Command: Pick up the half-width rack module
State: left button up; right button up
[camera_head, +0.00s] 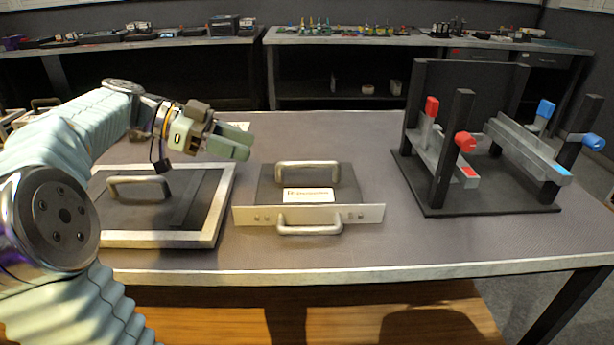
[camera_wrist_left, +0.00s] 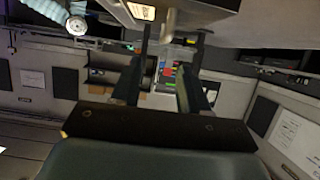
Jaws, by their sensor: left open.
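The rack module (camera_head: 262,189) lies on the table's middle, a dark box with a light front plate, a white label, a front handle and a handle on top. My left gripper (camera_head: 242,141) is open and empty, above and to the left of the module, apart from it. In the left wrist view its two dark fingers (camera_wrist_left: 172,38) stand apart with nothing between them. A labelled dark body with a pale handle, apparently the module (camera_wrist_left: 205,8), shows at the top of that view. My right gripper is not seen.
A light frame (camera_head: 165,239) around a dark panel with a handle lies left of the module. A black rack (camera_head: 430,198) with grey rails and red and blue clamps stands at right. Bare table (camera_head: 345,140) lies behind the module. Benches with small items stand farther back.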

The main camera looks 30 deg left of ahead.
pick_arm(q)
send_near(308, 163)
jog(key=x, duration=0.4)
jog(key=shift+w+d+f+p, duration=0.1)
jog(key=shift+f+p, duration=0.2)
jog(key=shift+f, duration=0.05)
jog(key=p+x, duration=0.1)
jog(key=x, duration=0.4)
jog(key=shift+w+r, duration=0.1)
jog(key=shift+w, duration=0.1)
jog(key=shift+w+d, duration=0.15)
jog(key=shift+d, duration=0.05)
grip_shut()
dwell(0.6)
